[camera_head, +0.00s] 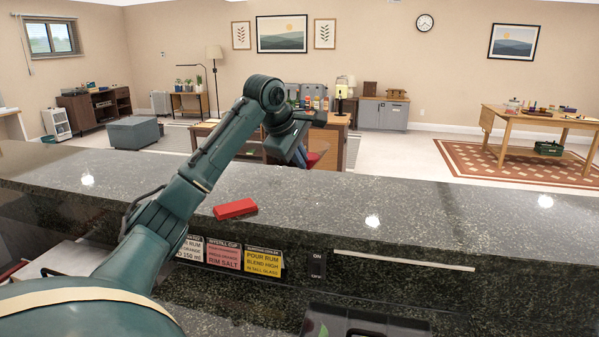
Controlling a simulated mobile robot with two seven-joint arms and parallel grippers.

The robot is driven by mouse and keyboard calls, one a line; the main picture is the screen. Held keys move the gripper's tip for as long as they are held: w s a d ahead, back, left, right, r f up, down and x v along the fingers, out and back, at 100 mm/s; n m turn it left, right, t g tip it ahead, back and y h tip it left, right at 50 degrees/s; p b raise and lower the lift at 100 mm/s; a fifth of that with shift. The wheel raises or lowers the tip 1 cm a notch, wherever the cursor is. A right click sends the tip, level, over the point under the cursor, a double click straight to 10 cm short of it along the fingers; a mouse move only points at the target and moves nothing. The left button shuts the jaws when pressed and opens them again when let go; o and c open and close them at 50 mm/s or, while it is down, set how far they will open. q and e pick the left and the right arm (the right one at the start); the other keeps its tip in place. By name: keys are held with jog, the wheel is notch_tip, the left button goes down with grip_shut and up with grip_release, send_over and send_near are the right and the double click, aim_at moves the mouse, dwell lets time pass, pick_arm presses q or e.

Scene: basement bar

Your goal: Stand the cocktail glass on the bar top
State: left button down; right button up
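The bar top (420,208) is a dark speckled stone slab running across the whole view. My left arm reaches up from the lower left over it. My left gripper (301,154) is at the end of that arm, above the far side of the bar top in the picture. Its fingers point down and away, and the wrist and gripper body hide most of them. I cannot tell whether they are open or shut, or whether they hold anything. I cannot make out a cocktail glass. My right gripper is not in view.
A red block (235,209) lies on the bar top near its front edge. Recipe cards (263,262) hang below that edge, beside a dark switch plate (317,265). A dark object (368,322) is cut off at the bottom. The bar top right of the block is clear.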

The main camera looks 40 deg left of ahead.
aim_at(307, 182)
pick_arm(q)
jog(key=shift+f, duration=1.5)
jog(key=shift+f, duration=0.15)
jog(key=c, duration=1.6)
grip_release()
jog(key=shift+c, duration=0.2)
jog(key=b+v, duration=0.1)
jog(key=v, duration=1.1)
